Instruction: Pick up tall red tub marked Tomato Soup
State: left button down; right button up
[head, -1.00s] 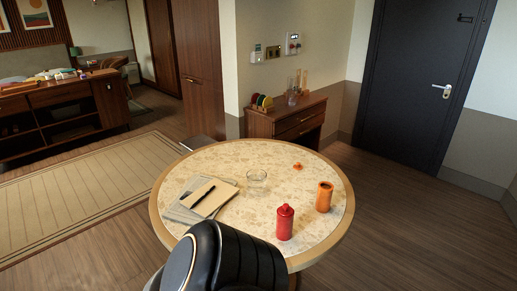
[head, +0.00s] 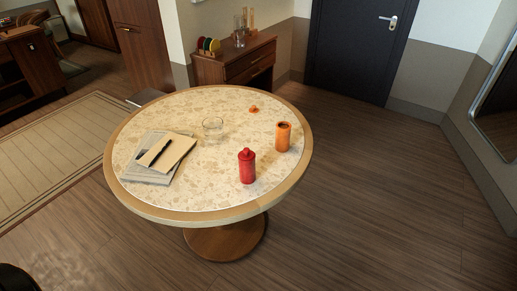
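A tall red tub (head: 247,167) with a narrower red top stands upright near the front right edge of the round table (head: 198,206). Its marking is too small to read. An orange tub (head: 283,138) with an open, dark top stands behind it to the right, apart from it. A small orange piece (head: 254,109), perhaps a lid, lies farther back on the table. Neither of my grippers is in view.
A clear glass bowl (head: 213,126) and a stack of papers with a notebook and pen (head: 162,154) are on the table. A wooden cabinet (head: 237,65) stands behind. Floor (head: 390,200) right of the table is clear.

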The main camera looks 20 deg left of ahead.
aim_at(247, 169)
jog(key=u, duration=0.8)
